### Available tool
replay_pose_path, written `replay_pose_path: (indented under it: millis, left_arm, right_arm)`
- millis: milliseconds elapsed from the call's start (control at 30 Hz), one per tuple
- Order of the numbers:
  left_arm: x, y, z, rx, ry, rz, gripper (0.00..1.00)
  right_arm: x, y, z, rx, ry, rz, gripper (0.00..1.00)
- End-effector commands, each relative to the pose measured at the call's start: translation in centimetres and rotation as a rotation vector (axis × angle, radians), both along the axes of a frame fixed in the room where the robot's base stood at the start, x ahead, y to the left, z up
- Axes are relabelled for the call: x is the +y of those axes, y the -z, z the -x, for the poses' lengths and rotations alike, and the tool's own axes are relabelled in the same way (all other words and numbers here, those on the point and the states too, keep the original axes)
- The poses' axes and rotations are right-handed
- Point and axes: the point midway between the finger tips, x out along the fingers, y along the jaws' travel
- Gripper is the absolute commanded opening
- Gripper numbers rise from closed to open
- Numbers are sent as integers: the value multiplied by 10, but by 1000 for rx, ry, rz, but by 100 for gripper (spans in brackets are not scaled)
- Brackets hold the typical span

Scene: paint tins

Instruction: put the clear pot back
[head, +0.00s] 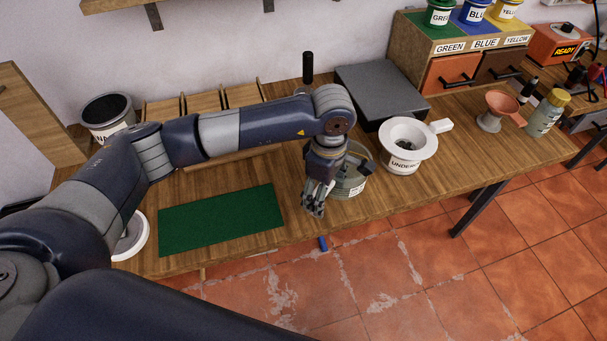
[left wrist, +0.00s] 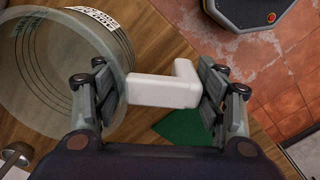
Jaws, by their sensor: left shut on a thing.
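The clear pot (head: 350,187) is a see-through greenish vessel with a label, near the table's front edge. In the head view my left wrist and gripper (head: 316,198) partly cover it. In the left wrist view the pot (left wrist: 50,75) shows at upper left, with dark graduation lines on its wall. My left gripper (left wrist: 161,92) is shut on its white handle (left wrist: 165,91), one finger on each side. The pot looks empty. I cannot tell whether its base touches the table. My right gripper is not in view.
A green mat (head: 220,220) lies left of the gripper. A white UNDERCOAT pot (head: 402,160) stands close to the right of the clear pot, with a dark grey box (head: 380,88) behind. A pink funnel (head: 503,104) and a jar (head: 546,115) stand further right.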

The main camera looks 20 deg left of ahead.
Motion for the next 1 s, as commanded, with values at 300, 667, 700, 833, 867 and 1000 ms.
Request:
replay_pose_path:
  millis: [300,667,700,833,867,1000]
  left_arm:
    - [41,3,-23,-2,-1,1,36]
    - [63,30,-35,1,2,2,36]
    - [64,33,-35,0,1,2,36]
    - [64,38,-36,-2,1,2,36]
    - [64,38,-35,-2,2,2,36]
    - [63,39,-34,1,2,1,76]
  right_arm:
    - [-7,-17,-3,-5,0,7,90]
    - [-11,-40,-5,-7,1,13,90]
    - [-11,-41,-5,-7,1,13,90]
    - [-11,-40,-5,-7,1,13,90]
    - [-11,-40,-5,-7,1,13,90]
    - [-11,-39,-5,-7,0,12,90]
